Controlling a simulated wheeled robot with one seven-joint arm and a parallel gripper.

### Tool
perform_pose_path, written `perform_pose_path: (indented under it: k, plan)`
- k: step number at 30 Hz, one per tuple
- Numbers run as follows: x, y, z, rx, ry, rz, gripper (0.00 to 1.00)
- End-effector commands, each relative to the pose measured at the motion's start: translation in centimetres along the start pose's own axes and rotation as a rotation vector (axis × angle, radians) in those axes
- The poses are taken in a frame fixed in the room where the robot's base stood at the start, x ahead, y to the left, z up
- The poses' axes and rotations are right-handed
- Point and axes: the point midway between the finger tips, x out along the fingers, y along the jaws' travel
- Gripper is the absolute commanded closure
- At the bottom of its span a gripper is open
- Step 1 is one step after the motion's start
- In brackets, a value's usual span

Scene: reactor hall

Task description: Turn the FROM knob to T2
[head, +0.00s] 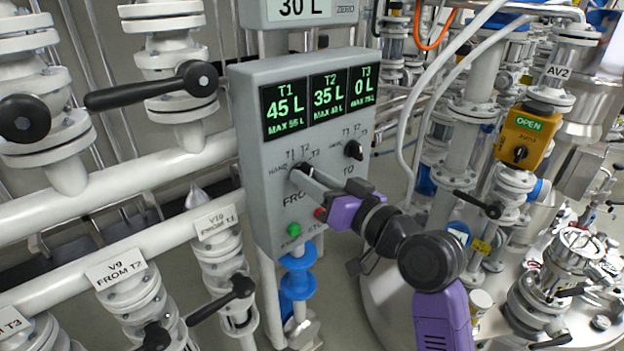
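The grey control box (246,165) stands in the middle of the head view. Its FROM knob (302,167) is on the lower left of the front face, with marks HAND, T1, T2 and T3 around it. My gripper (301,175) reaches in from the lower right, with its fingertips at this knob. The fingers hide most of the knob, so its pointing direction and the grip on it cannot be made out. The black TO knob (353,150) is to the right, clear of the fingers. Screens (320,101) read T1 45 L, T2 35 L, T3 0 L.
A green button (293,229) and a red button (320,214) sit below the knobs, the red one close to my gripper. White pipes with black-handled valves (200,79) fill the left. An orange AV2 box (522,137) reading OPEN and more piping stand at the right.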

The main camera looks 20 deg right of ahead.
Motion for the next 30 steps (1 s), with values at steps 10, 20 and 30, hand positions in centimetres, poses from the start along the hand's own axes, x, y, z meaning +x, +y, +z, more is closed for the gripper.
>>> perform_pose_path:
  k: [10, 20, 30]
  plan:
    - [-1.8, 0.1, 0.1, 0.000, 0.000, 0.002, 0.67]
    - [-6.8, 0.1, 0.1, 0.000, 0.001, 0.003, 0.67]
    - [-7.8, 0.0, 0.0, 0.000, -0.001, 0.000, 0.67]
